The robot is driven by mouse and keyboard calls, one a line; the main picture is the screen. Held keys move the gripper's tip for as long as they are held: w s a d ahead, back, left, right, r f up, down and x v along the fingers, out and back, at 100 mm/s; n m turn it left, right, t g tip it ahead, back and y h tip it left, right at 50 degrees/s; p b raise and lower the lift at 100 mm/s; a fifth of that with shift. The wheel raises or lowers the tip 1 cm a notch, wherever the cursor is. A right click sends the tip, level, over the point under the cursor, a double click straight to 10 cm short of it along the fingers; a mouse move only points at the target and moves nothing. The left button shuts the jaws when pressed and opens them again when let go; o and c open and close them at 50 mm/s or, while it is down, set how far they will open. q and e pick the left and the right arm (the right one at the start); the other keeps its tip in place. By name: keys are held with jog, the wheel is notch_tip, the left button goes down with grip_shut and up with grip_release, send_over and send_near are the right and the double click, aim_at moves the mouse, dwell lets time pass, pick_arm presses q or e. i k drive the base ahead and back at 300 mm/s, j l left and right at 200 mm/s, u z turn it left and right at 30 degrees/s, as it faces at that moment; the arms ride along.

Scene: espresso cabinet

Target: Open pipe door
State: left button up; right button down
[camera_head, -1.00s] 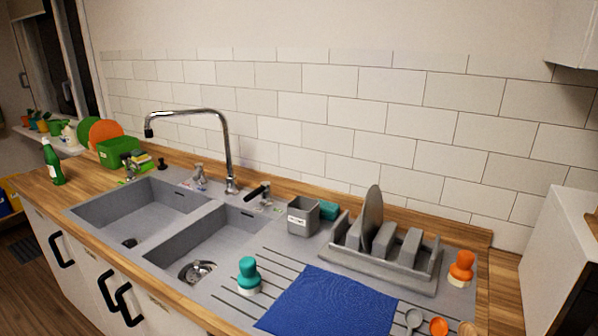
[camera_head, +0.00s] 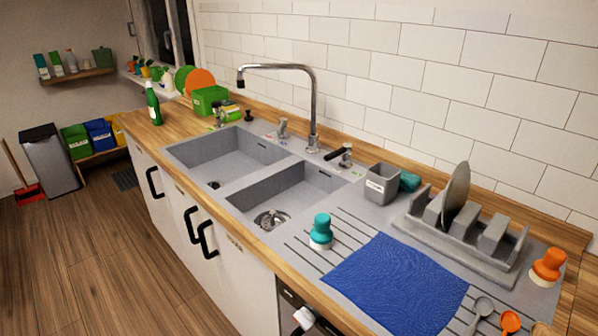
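White cabinet doors stand under the sink counter. The left door (camera_head: 144,168) has a black handle (camera_head: 154,182). The middle door (camera_head: 176,205) has a black handle (camera_head: 191,225) at its right side. The right door (camera_head: 240,285) has a black handle (camera_head: 207,238) at its left side and a small label near its top. All these doors look shut. I cannot tell from the picture which is the pipe door, and no pipe shows. Neither of my grippers is in view.
A double sink (camera_head: 225,155) with a tall tap (camera_head: 312,105) is set in the wooden counter. A blue cloth (camera_head: 395,285) and dish rack (camera_head: 460,240) are at right. A dark appliance front (camera_head: 290,308) is right of the doors. The wooden floor (camera_head: 110,265) before the cabinets is clear.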

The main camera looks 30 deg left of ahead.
aim_at(249, 289)
jog(key=u, duration=1.35)
